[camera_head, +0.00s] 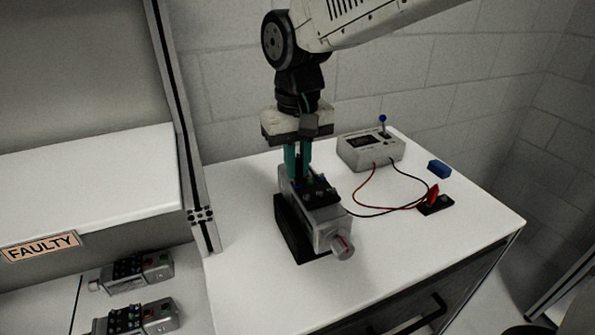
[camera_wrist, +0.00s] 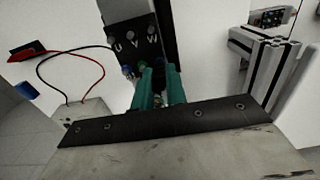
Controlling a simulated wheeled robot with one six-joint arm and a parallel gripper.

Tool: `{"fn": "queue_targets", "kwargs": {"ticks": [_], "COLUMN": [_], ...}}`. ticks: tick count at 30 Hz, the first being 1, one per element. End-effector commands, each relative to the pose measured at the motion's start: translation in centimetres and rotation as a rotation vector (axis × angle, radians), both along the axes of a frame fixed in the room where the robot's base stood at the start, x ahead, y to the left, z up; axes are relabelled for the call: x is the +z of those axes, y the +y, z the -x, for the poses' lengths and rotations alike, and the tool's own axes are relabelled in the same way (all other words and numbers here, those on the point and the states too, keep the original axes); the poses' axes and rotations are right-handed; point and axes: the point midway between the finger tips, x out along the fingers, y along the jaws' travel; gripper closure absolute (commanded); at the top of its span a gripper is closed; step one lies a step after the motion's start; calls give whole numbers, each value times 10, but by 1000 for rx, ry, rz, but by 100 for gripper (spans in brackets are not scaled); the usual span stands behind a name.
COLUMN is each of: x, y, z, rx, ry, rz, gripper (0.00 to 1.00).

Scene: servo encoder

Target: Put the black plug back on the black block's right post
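The black block (camera_head: 436,206) lies at the right of the table with a red plug (camera_head: 433,193) standing on it. In the wrist view the red plug (camera_wrist: 28,50) shows at the upper left. A black lead (camera_head: 372,214) runs from the meter toward the grey servo (camera_head: 328,222). I cannot make out the black plug at its end; it may be hidden by the servo or my fingers. My gripper (camera_head: 297,172) points down at the servo's far end. In the wrist view its green fingers (camera_wrist: 160,85) are close together beside small coloured terminals; whether they hold something is unclear.
The servo stands in a black cradle (camera_head: 292,232). A meter box (camera_head: 370,150) with a blue-tipped lever and a blue block (camera_head: 439,168) are at the back right. A metal post (camera_head: 185,130) rises at left, beyond it a FAULTY shelf (camera_head: 42,246). The table's front right is clear.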

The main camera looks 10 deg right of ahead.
Motion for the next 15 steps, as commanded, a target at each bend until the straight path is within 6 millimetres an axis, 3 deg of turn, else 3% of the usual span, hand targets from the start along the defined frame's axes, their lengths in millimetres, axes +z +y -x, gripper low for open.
{"fn": "queue_targets", "kwargs": {"ticks": [15], "x": [2], "y": [0], "z": [0], "rx": [0], "ry": [-2], "rz": [-1], "gripper": [100]}}
